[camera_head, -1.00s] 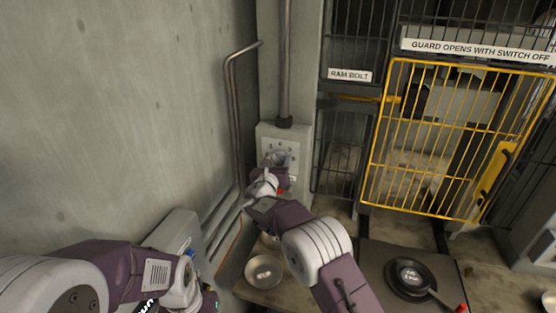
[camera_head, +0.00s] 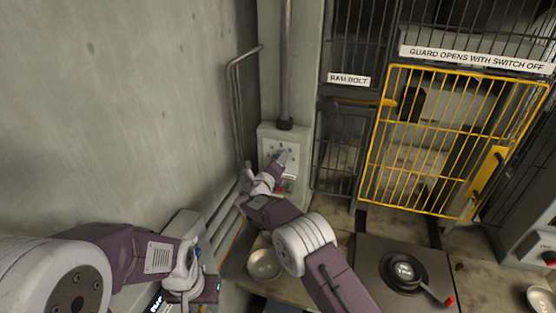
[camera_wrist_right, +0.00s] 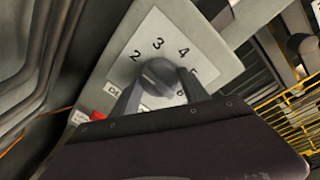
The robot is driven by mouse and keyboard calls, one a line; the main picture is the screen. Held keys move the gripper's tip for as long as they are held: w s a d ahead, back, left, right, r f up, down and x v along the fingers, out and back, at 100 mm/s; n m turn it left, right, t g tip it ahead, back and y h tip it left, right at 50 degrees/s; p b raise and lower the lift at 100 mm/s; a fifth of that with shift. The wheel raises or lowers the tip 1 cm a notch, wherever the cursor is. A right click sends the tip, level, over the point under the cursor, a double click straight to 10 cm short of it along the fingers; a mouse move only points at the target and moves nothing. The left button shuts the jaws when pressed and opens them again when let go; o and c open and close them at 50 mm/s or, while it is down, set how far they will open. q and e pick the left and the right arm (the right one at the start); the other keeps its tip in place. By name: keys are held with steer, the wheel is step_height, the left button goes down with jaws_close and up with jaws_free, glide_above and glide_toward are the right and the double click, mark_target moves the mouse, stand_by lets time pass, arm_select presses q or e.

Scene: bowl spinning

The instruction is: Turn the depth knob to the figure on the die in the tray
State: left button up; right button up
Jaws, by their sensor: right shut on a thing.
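The depth knob (camera_wrist_right: 158,74) is a dark round knob on a white plate (camera_wrist_right: 165,45) with figures around it; 2, 3, 4 and 6 are readable. The plate also shows on the grey wall box in the head view (camera_head: 272,146). My right gripper (camera_wrist_right: 160,92) has its fingers on both sides of the knob; in the head view, it reaches the plate (camera_head: 282,160). The knob's pointer cannot be made out. My left gripper (camera_head: 192,285) is low at left, away from the box, its fingers unclear. I cannot make out a die or its tray.
A yellow barred guard (camera_head: 450,145) stands at right beside black mesh. Grey pipes run along the wall left of the box. A red part (camera_wrist_right: 97,115) shows beside the plate.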

steer(key=shift+n, duration=0.3)
stand_by(0.4)
steer(key=o, duration=1.4)
steer(key=shift+c, duration=0.2)
steer(key=shift+a, duration=0.1)
steer(key=b+v, duration=0.4)
steer(key=v, duration=0.5)
steer(key=shift+f+b, duration=0.1)
steer(key=shift+b, duration=0.2)
